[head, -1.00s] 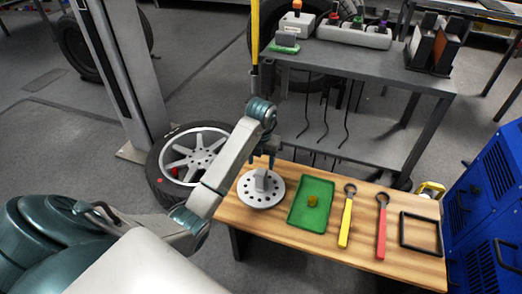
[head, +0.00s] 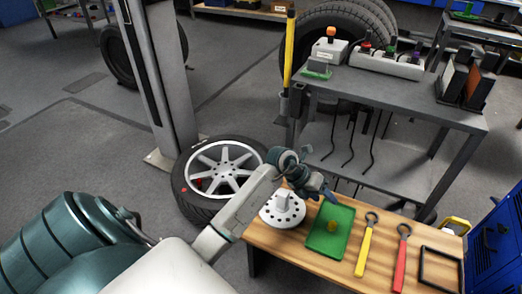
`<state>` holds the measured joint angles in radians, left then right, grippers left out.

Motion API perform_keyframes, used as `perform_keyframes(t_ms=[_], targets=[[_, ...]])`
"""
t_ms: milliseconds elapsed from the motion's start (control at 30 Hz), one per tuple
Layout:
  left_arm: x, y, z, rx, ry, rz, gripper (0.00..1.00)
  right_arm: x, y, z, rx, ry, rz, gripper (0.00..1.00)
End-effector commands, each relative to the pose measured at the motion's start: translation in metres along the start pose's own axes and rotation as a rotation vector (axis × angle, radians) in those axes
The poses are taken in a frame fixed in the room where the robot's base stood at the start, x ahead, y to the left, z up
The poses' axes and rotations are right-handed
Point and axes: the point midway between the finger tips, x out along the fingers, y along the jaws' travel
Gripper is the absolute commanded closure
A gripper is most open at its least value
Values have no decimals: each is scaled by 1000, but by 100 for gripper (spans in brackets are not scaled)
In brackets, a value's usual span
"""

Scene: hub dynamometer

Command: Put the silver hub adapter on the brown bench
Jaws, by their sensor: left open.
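The silver hub adapter (head: 276,219), a pale round plate with a ring of dark holes and a raised block in its middle, lies flat at the left end of the brown bench (head: 297,255). My left gripper (head: 326,193) is open and empty. It is just right of and above the adapter, apart from it, near the far edge of the green tray. My forearm passes over the bench's left end, by the adapter. My right gripper is out of the picture.
A wheel (head: 221,167) and a grey shelf table (head: 405,96) stand behind.

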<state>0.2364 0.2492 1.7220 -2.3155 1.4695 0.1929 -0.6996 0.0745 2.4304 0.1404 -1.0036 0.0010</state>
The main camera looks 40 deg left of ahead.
Motion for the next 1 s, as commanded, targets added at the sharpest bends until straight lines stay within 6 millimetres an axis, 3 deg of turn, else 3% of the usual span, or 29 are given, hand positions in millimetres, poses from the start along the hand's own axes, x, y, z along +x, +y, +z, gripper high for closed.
perform_keyframes(t_ms=[100,200,333,467,600,667,800,900,1000], targets=[[-4,-63,-13,-62,-188,-337,46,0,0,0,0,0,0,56],[-31,-102,-16,-187,-354,-595,46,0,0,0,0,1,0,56],[-81,-121,-17,-448,-564,-874,46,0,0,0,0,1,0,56],[-127,-102,-22,-807,-750,-1065,46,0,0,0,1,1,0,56],[-152,-54,-46,-1285,-894,-1141,46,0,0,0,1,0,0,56],[-152,-31,-65,-1508,-929,-1125,46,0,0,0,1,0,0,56],[-135,10,-130,-2037,-929,-970,46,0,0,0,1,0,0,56],[-118,18,-184,-2350,-859,-788,46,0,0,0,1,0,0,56],[-106,13,-230,-2570,-762,-609,46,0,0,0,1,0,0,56]])
